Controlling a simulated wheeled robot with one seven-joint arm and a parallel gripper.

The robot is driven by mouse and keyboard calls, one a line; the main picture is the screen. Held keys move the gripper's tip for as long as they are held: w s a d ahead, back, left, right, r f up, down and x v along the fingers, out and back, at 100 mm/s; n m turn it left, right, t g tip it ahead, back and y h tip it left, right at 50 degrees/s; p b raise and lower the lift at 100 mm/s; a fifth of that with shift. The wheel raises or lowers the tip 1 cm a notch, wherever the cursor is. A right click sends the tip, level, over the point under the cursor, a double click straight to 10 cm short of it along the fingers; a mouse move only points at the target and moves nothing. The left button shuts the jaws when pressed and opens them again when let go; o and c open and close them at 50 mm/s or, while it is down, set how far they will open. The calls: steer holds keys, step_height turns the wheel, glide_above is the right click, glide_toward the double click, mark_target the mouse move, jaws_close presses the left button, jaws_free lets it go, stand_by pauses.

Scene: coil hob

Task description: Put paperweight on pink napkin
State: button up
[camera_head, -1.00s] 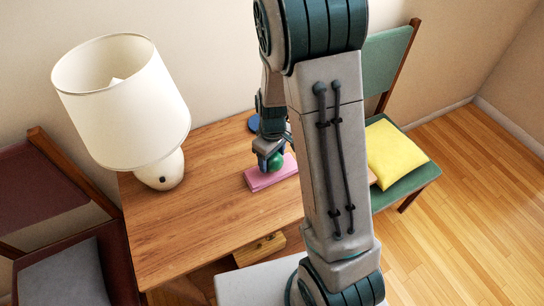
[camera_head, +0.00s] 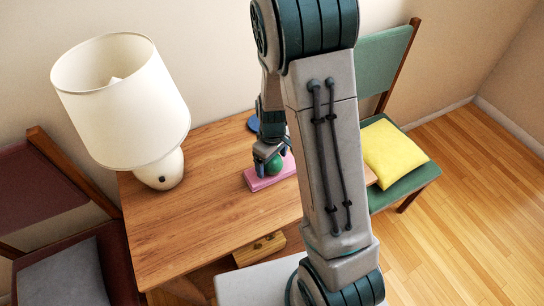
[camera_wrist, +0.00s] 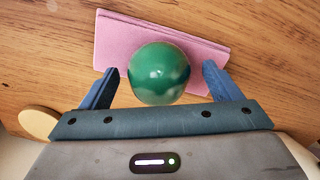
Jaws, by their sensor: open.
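The paperweight is a glossy green ball (camera_wrist: 158,74). It rests on the pink napkin (camera_wrist: 112,40), a folded rectangle lying on the wooden table. In the head view the green ball (camera_head: 275,166) sits on the pink napkin (camera_head: 257,183), partly behind my arm. My gripper (camera_wrist: 160,82) is open, with one blue finger on each side of the ball and a visible gap at both sides. In the head view my gripper (camera_head: 268,160) is just over the napkin, and its lower parts are partly hidden.
A white lamp (camera_head: 160,168) stands at the table's left back. A blue round thing (camera_head: 253,123) is behind my gripper. A green chair with a yellow cushion (camera_head: 394,155) is right, a dark red chair (camera_head: 50,195) left. The table's left front (camera_head: 180,230) is clear.

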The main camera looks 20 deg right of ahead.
step_height(320, 180, up, 11)
steer(key=shift+r+p, duration=0.1)
steer(key=shift+p, duration=0.2)
steer(key=s+r+m+t, duration=0.1)
steer(key=s+r+m, duration=0.2)
steer(key=s+r, duration=0.2)
steer(key=s+r+m+t, duration=0.1)
steer(key=s+r+m, duration=0.3)
steer(key=s, duration=0.7)
steer(key=shift+s+d+r+t, duration=0.15)
steer(key=shift+d+r+t, duration=0.25)
steer(key=shift+r, duration=0.7)
steer(key=shift+r+p, duration=0.35)
steer(key=shift+p, duration=0.1)
